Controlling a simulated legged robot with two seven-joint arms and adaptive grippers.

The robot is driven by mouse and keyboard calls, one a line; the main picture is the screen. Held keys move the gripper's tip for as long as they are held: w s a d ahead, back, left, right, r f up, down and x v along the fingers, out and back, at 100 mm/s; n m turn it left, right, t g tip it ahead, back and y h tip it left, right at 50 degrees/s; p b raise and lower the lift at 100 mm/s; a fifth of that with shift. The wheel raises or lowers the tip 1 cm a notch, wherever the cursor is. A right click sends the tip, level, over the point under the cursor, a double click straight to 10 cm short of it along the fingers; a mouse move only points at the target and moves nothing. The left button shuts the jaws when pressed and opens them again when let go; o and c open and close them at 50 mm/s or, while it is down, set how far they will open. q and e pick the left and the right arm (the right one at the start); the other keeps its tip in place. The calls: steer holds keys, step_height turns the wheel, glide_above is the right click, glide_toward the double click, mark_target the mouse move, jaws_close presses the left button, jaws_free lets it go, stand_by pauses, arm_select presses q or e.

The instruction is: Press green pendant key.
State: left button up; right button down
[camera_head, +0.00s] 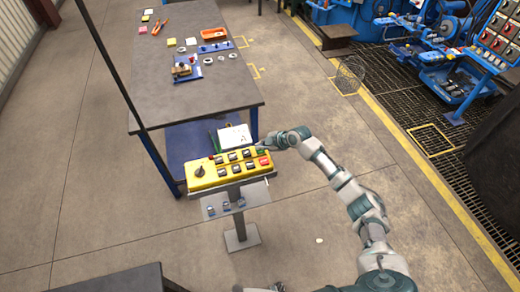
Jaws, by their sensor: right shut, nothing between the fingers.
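The yellow pendant (218,182) stands on a grey post in the middle of the view. It has a black rotary knob (199,171) at its left end, rows of dark keys, and a red key (264,161) at its right end. A small green patch at the pendant's upper right, just above the red key, looks like the green key (262,151). My right gripper (269,143) is shut and empty at the pendant's upper right corner, very close to the green key. I cannot tell whether its fingertips touch it. My left gripper is not in view.
A long grey table (180,65) with an orange tray (214,33) and small parts stands behind the pendant. A small shelf (236,198) sits below the pendant. Blue machinery (440,75) and floor grating are at the right. Open floor lies on both sides.

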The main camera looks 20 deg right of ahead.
steer(key=shift+f, duration=0.3)
stand_by(0.5)
steer(key=shift+r+p, duration=0.45)
steer(key=shift+r, duration=0.45)
steer(key=shift+r+p, duration=1.9)
steer(key=shift+r, duration=0.65)
steer(key=shift+f, duration=0.1)
